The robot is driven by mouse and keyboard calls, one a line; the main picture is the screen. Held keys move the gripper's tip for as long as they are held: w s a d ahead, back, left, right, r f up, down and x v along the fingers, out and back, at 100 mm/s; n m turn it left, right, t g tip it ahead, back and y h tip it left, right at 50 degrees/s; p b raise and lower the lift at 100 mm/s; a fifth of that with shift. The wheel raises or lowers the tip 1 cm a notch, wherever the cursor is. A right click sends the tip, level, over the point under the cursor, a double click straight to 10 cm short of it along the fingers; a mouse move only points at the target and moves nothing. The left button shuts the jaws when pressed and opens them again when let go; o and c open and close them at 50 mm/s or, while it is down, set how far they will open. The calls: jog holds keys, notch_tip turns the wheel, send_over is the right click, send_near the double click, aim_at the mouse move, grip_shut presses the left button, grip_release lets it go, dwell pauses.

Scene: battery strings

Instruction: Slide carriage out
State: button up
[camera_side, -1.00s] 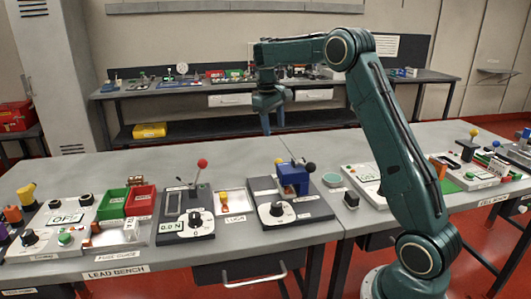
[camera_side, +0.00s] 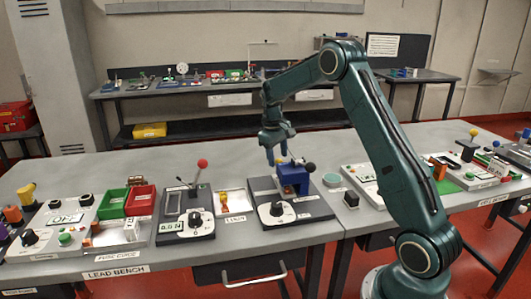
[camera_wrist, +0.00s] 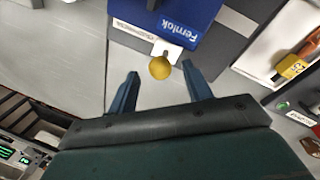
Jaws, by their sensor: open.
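A blue block marked "Femlok" (camera_side: 293,179) stands on a dark-based device at the middle of the bench. In the wrist view the blue block (camera_wrist: 175,18) fills the top, with a small white tab and a yellow ball knob (camera_wrist: 159,68) on its near side. I cannot tell for certain which part is the carriage. My gripper (camera_side: 277,159) points down beside the block's back left. In the wrist view my gripper (camera_wrist: 160,72) is open, with the knob between the fingertips and visible gaps on both sides.
The device also has a black ball handle (camera_side: 310,167) and a white dial panel (camera_side: 275,211). A red-knobbed lever (camera_side: 202,163) stands to the left, past a small tray with yellow parts (camera_side: 231,201). The bench behind the devices is clear.

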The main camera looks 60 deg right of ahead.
jog(key=shift+d+f, duration=0.15)
jog(key=shift+f, duration=0.8)
jog(key=shift+c, duration=0.4)
grip_shut()
jog(key=shift+w+a+r, duration=0.1)
jog(key=shift+w+a, duration=2.55)
jog(key=shift+o, duration=0.2)
grip_release()
jog(key=shift+w+a, duration=0.1)
jog(key=shift+o, duration=0.2)
